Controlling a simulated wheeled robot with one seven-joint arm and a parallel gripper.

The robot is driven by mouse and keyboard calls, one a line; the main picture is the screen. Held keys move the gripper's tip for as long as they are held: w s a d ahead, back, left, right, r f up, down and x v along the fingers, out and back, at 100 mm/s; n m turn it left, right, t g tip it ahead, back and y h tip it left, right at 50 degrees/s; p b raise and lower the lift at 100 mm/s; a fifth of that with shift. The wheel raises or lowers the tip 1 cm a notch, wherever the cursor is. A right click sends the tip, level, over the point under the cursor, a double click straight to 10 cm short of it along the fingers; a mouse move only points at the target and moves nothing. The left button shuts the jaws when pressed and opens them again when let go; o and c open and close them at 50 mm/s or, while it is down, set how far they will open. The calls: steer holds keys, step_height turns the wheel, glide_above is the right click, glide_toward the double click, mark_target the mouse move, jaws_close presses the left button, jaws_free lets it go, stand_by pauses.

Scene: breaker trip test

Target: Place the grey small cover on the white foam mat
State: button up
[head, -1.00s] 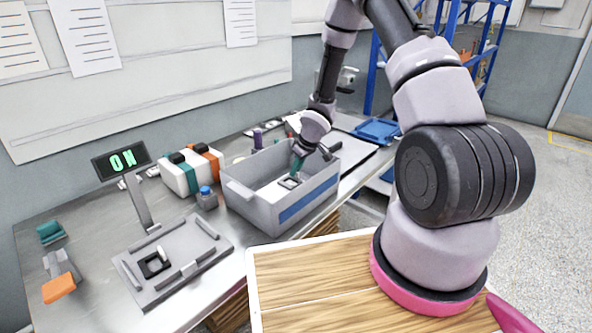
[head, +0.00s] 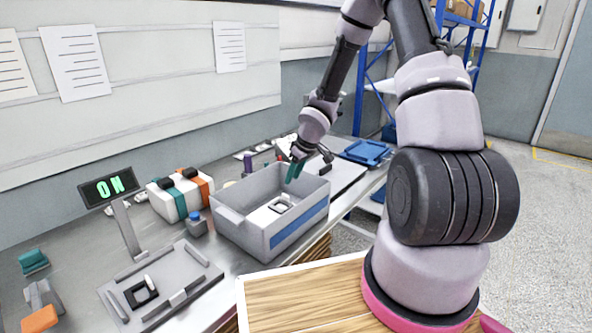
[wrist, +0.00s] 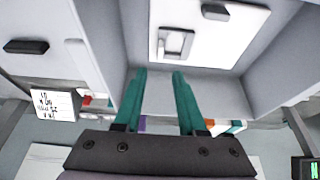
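The grey small cover (head: 281,206) lies flat on the white foam mat (head: 262,215) on the floor of the grey bin. In the wrist view the cover (wrist: 175,43) is a small square grey frame with a raised piece on it, resting within the white mat (wrist: 222,38). My gripper (head: 294,178) has green fingers and is above the bin, apart from the cover. In the wrist view its fingertips (wrist: 159,72) are spread with nothing between them, and the cover lies beyond them.
The grey bin (head: 285,240) has upright walls around the mat. To its left are a grey fixture plate (head: 190,260) with a black-framed part, a blue-capped jar (head: 197,225) and an ON display (head: 108,187). A blue tray (head: 366,151) lies behind right.

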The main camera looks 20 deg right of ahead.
steer(key=s+d+r+m+t+h, duration=0.1)
steer(key=s+d+r+m+h, duration=0.2)
steer(key=r, duration=0.9)
steer(key=s+d+r+m+h, duration=0.15)
steer(key=s+d+r, duration=0.35)
steer(key=r, duration=0.6)
steer(key=s+a+r+m+t+y, duration=0.1)
steer(key=s+a+r+m+y, duration=0.1)
steer(key=s+r, duration=0.5)
steer(key=s+a+r+m+t+y, duration=0.1)
steer(key=s+r+m, duration=0.4)
steer(key=s, duration=0.7)
step_height(320, 180, up, 2)
steer(key=shift+s+a+r+y, duration=0.15)
steer(key=shift+s+a+y, duration=0.05)
steer(key=shift+a+y, duration=0.4)
steer(key=shift+t, duration=0.3)
